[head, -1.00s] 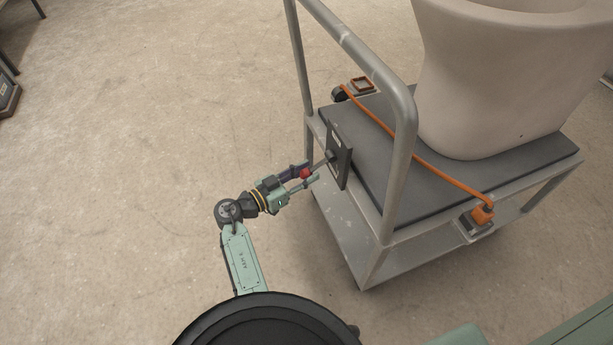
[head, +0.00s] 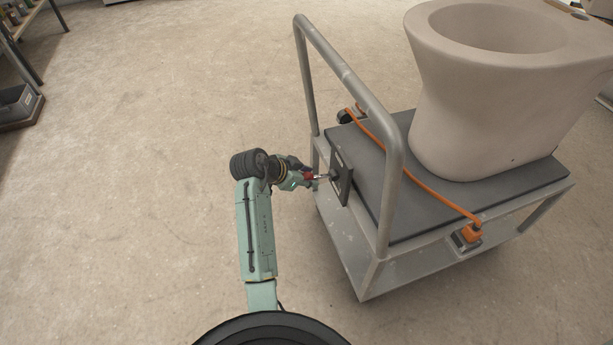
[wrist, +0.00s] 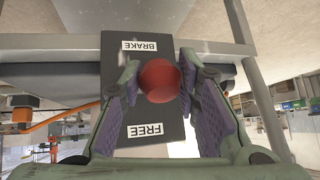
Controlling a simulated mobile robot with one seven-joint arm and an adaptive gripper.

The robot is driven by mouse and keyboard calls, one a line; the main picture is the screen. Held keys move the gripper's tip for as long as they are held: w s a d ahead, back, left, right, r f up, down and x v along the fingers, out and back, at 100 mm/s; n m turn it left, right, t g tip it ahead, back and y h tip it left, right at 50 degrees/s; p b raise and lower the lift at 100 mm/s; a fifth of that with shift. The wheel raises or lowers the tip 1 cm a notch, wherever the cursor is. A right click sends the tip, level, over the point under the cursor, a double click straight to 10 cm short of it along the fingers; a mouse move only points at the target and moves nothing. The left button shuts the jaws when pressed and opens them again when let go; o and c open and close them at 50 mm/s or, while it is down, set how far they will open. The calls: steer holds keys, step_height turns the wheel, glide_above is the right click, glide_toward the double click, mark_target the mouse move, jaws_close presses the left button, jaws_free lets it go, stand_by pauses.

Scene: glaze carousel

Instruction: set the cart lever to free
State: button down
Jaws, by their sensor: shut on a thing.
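The cart lever has a red ball knob (wrist: 160,80) on a short rod, which stands out from a dark plate (head: 341,178) on the cart's handle end. In the wrist view the plate (wrist: 115,110) shows upside down, with a BRAKE label (wrist: 140,46) at the top and a FREE label (wrist: 145,130) at the bottom. The knob appears between the two labels. My gripper (head: 310,178) is shut on the knob, with one finger on each side of it. The rod behind the knob is hidden in the wrist view.
The grey cart (head: 365,265) carries a large pale clay vessel (head: 480,130) on a dark mat. An orange strap (head: 425,187) runs across the mat to an orange fitting (head: 471,233). The tubular handle (head: 345,75) rises beside the plate.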

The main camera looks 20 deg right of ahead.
steer(key=shift+w+d+r+p, duration=0.1)
steer(key=shift+d+r+p, duration=0.25)
steer(key=shift+r, duration=0.5)
steer(key=shift+d+r+p, duration=0.25)
steer(key=shift+d+r, duration=0.2)
steer(key=shift+r, duration=0.35)
steer(key=c, duration=1.5)
jaws_free()
steer(key=o, duration=0.3)
steer(key=shift+f, duration=0.1)
steer(key=shift+a, duration=0.1)
steer(key=v, duration=1.2)
